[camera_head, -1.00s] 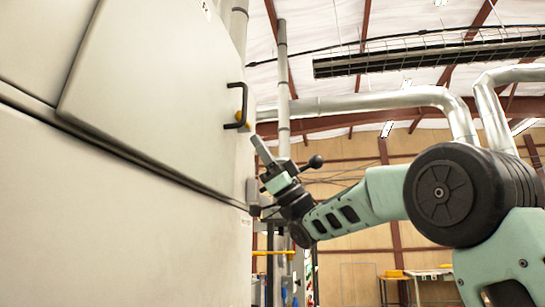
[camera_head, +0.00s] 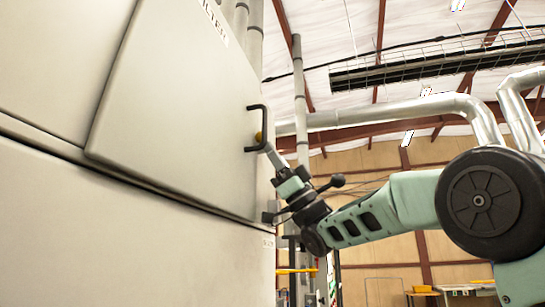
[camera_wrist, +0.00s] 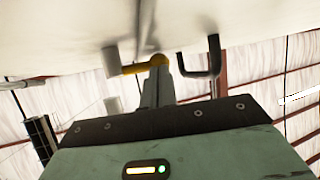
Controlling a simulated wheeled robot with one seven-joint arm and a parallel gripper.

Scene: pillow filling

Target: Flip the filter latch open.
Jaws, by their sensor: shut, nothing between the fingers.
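The filter latch (camera_wrist: 133,69) is a yellow bar with a rounded end at right, on the pale cabinet door in the wrist view. A small yellow part of it (camera_head: 258,137) shows behind the black door handle (camera_head: 264,118) in the head view. My gripper (camera_wrist: 158,82) is shut and empty. Its fingertips are right at the latch's rounded end in the wrist view, and I cannot tell whether they touch. In the head view my gripper (camera_head: 271,152) is just below the handle, close to the door edge.
The black handle (camera_wrist: 201,65) stands out from the door to the right of my fingers in the wrist view. A grey block (camera_wrist: 111,62) is at the latch's left end. The large pale cabinet door (camera_head: 180,100) fills the left of the head view.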

